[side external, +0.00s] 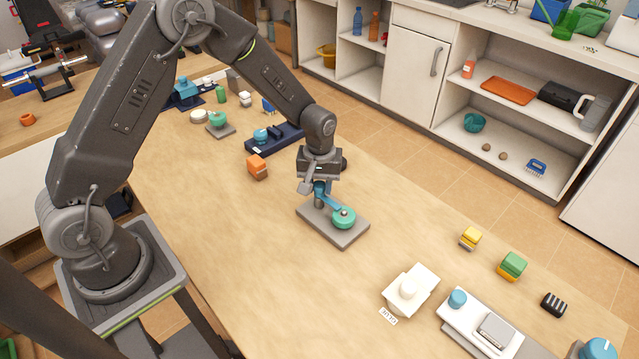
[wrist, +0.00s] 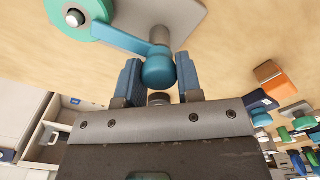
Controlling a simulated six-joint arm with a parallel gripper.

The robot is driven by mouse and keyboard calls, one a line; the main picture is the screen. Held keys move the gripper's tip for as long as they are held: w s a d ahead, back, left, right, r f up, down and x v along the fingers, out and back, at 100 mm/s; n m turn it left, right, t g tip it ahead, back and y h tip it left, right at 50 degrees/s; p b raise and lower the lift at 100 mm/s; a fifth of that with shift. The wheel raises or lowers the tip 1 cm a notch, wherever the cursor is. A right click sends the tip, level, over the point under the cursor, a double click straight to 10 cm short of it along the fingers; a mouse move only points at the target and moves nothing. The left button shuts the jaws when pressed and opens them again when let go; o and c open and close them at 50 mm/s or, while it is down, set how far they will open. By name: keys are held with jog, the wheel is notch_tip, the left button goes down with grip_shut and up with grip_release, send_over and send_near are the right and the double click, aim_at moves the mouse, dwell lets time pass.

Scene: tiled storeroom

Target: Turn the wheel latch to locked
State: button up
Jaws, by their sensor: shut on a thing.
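The wheel latch has a teal-green wheel (side external: 344,217) on a grey base plate (side external: 342,236) that lies on the wooden table. A blue lever arm (wrist: 122,36) runs from the wheel (wrist: 78,18) to a rounded blue knob (wrist: 158,72). My gripper (side external: 322,188) points down over the far-left part of the plate. In the wrist view the blue fingers of my gripper (wrist: 159,76) are on both sides of the knob, shut on it. A grey post (wrist: 160,36) stands on the plate close beside the knob end of the lever. The fingertips are partly hidden in the side view.
An orange block (side external: 257,167) and a dark blue tray-like fixture (side external: 275,138) lie behind my gripper. A white fixture (side external: 411,291), a yellow block (side external: 470,237) and a green block (side external: 513,264) lie at the right. The table around the plate is clear.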

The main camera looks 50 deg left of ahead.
aim_at(320, 183)
jog(key=o, duration=0.9)
jog(key=shift+o, duration=0.2)
notch_tip(320, 183, up, 14)
jog(key=shift+f, duration=0.1)
jog(key=s+r+m+t, duration=0.2)
jog(key=s+r+m, duration=0.2)
jog(key=s+r, duration=0.65)
jog(key=s+d+r+m+t, duration=0.1)
jog(key=s+r+m+t, duration=0.1)
jog(key=s, duration=1.1)
jog(key=shift+r+m+t, duration=0.3)
jog(key=shift+m+t, duration=0.5)
jog(key=shift+m, duration=0.4)
